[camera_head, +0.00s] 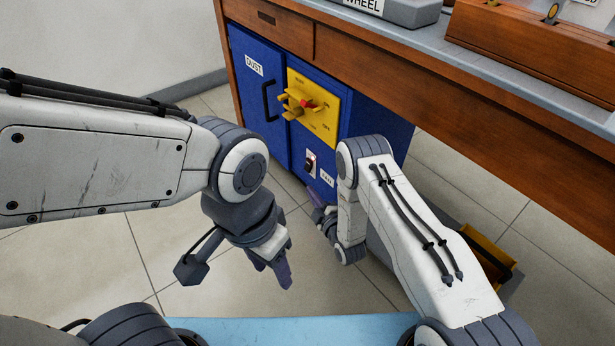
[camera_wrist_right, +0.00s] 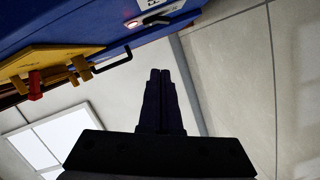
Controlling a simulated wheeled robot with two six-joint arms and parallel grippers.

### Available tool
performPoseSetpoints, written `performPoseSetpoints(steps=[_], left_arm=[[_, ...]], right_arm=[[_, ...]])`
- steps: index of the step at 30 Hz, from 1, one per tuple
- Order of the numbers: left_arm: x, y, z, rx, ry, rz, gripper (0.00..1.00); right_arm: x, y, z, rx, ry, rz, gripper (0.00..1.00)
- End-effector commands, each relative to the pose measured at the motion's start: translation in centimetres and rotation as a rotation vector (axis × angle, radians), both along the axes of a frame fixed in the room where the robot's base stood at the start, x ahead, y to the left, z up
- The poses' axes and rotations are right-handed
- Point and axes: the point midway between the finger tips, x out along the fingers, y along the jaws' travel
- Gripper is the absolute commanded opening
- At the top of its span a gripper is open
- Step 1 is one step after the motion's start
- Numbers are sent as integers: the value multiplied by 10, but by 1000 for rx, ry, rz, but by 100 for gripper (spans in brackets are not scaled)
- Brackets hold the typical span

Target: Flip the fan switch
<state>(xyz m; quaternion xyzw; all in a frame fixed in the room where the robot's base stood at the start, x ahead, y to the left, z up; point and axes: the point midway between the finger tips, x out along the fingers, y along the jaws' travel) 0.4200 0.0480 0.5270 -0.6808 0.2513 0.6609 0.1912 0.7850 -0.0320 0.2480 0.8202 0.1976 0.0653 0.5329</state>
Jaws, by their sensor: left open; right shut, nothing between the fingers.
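The fan switch (camera_head: 310,164) is a small white plate with a dark rocker on the blue cabinet front (camera_head: 360,135), beside a small white label that seems to read FAN (camera_head: 327,180). In the right wrist view the fan switch (camera_wrist_right: 155,20) is at the top, with a red glow at one end. My right gripper (camera_head: 316,194) is just below the switch in the head view, partly hidden by its own wrist. In the wrist view its fingers (camera_wrist_right: 160,72) are shut and empty, apart from the switch. My left gripper (camera_head: 284,278) is open and empty, left of and below the switch.
A yellow panel (camera_head: 330,98) with a red-tipped knob (camera_head: 307,104) sticks out above the switch. A black handle (camera_head: 268,101) is on the door labelled DUST (camera_head: 254,64). The wooden desk (camera_head: 420,75) overhangs the cabinet. A yellow bin (camera_head: 490,252) stands at the right.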

Motion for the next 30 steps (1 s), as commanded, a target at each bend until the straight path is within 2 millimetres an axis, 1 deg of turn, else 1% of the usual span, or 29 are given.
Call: performPoseSetpoints(steps=[5,8,11,18,22,24,30], left_arm=[[0,0,-2,0,0,0,50],[0,0,-8,0,0,0,50],[0,0,-19,0,0,0,50],[0,0,-52,0,0,0,50],[0,0,-69,0,0,0,50],[0,0,-76,0,0,0,50],[0,0,-88,0,0,0,50]], right_arm=[[2,1,-1,1,1,0,0],[10,5,-4,1,0,1,0],[24,11,-6,2,-2,1,0],[72,32,-13,3,-4,1,0],[96,42,-16,2,-3,0,0],[100,28,-23,1,3,-5,0],[110,14,-28,1,2,-1,0]])
